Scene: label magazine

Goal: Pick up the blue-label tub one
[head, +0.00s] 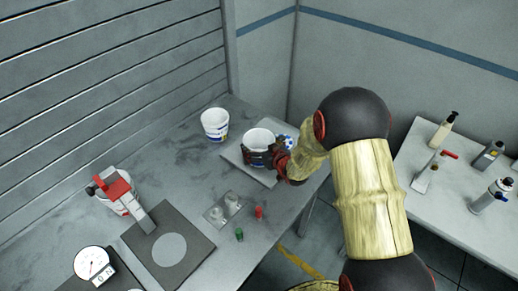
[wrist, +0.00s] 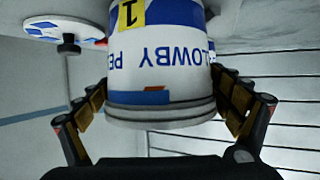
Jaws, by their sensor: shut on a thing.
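The blue-label tub one (head: 258,138) is a white open tub at the grey plate on the bench. In the wrist view the tub (wrist: 160,65) fills the middle, with blue and white print, upside-down lettering and a yellow tag reading 1. My gripper (head: 262,157) has its fingers around the tub's sides. In the wrist view my gripper (wrist: 162,98) has one finger on each side of the tub, shut on it. I cannot tell whether its base touches the plate.
A second white tub (head: 215,124) stands behind to the left. A blue-and-white round piece (head: 285,142) is close beside the held tub. A red bottle (head: 259,213), a green one (head: 239,235) and a red-topped device (head: 118,190) are nearer. A side table (head: 450,190) is at right.

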